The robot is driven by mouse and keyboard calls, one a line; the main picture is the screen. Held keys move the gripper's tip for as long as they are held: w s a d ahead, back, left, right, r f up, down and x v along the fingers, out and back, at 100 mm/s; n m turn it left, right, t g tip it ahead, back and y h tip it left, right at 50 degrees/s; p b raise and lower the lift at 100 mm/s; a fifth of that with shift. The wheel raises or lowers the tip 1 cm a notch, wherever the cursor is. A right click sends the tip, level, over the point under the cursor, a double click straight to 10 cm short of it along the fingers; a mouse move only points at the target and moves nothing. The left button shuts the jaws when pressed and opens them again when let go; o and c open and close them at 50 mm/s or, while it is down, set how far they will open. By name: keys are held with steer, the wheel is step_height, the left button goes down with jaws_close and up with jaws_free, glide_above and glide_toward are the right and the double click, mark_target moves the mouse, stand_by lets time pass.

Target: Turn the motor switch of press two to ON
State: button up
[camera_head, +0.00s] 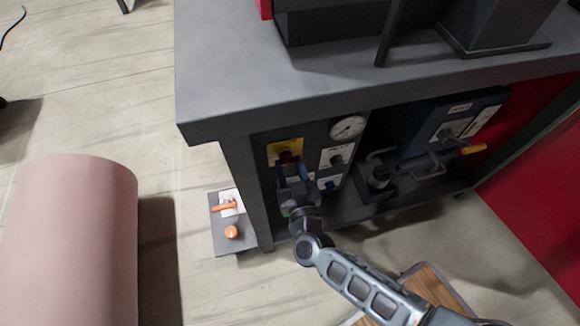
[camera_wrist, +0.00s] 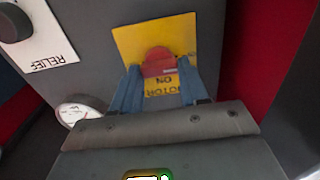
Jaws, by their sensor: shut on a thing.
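The motor switch is a red knob (camera_wrist: 158,60) on a yellow plate (camera_wrist: 128,42), set in a dark grey panel. In the wrist view the plate's lettering appears upside down and reads MOTOR and ON. In the head view the yellow plate (camera_head: 285,146) is at the upper left of the panel under the bench top. My gripper (camera_head: 288,168) reaches it from below. Its two blue fingers stand on either side of the red knob in the wrist view and are shut on it. The fingers partly hide the plate's lower lettering, and the knob's exact angle is hard to tell.
A round gauge (camera_head: 348,127) and a white plate with a dark knob (camera_head: 337,160) are right of the switch. A grey bench top (camera_head: 240,80) overhangs the panel. A large pink cylinder (camera_head: 70,235) stands at left.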

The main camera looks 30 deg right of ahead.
steer(key=shift+c, duration=0.9)
steer(key=shift+m, duration=0.3)
steer(key=m, duration=0.3)
steer(key=shift+d, duration=0.1)
steer(key=m+b, duration=0.1)
steer(key=m, duration=0.4)
steer(key=shift+f+b, duration=0.15)
steer(key=shift+b, duration=0.15)
steer(key=m+b, duration=0.2)
steer(key=m, duration=0.3)
steer(key=shift+s+f, duration=0.1)
steer(key=shift+d+m+b, duration=0.1)
steer(key=shift+m+b, duration=0.7)
steer(key=shift+m, duration=1.2)
